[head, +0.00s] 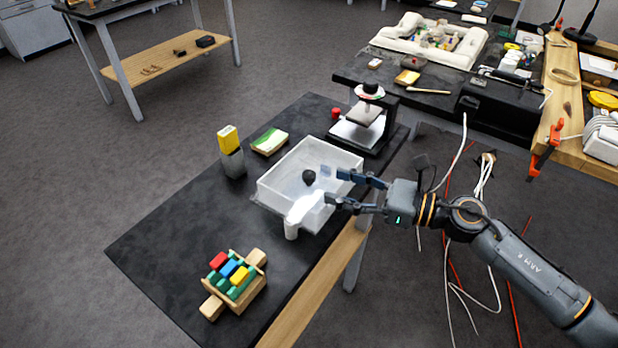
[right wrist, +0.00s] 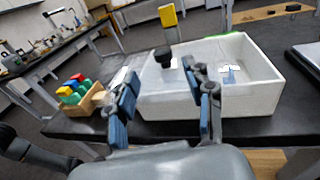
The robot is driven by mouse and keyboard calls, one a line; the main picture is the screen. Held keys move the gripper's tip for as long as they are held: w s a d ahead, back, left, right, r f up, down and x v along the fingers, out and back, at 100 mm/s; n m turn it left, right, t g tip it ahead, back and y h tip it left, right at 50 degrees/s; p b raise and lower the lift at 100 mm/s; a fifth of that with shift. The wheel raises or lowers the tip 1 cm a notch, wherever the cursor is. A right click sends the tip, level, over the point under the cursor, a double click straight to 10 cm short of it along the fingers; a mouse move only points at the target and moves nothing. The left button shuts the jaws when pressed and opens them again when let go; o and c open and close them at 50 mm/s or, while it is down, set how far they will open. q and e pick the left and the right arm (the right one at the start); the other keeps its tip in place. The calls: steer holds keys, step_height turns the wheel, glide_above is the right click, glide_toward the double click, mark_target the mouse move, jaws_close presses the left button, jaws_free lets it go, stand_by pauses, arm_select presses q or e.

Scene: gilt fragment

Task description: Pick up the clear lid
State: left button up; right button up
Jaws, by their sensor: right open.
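The clear lid, marked by its round black knob (head: 309,176), is at the white open-topped tub (head: 350,160). Its see-through panel is hard to make out; I cannot tell exactly how it rests on the rim. In the right wrist view the knob (right wrist: 163,57) stands upright beyond my fingers, over the left part of the tub (right wrist: 262,98). My right gripper (head: 333,186) is open and empty at the tub's right side, its fingers spread towards the knob and apart from it. The right wrist view shows both fingers (right wrist: 162,78). My left gripper is out of view.
A whitish cylinder (head: 291,229) stands at the tub's front. A wooden block holder (head: 240,290) is at the near left. A yellow-topped grey block (head: 231,155), a green-and-white pad (head: 269,141) and a microscope-like stand (head: 362,122) surround the tub.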

mark_target(309, 173)
steer(key=shift+x, duration=1.05)
steer(key=x, duration=0.1)
steer(key=p+x, duration=0.1)
steer(key=x, duration=0.1)
steer(key=p+x, duration=0.1)
steer(key=shift+w+a+r, duration=0.3)
steer(key=shift+w, duration=0.1)
steer(key=shift+w+a+f, duration=0.1)
steer(key=shift+w+a, duration=0.05)
steer(key=shift+a, duration=0.15)
steer(key=shift+d, duration=0.1)
steer(key=shift+c, duration=0.2)
jaws_close()
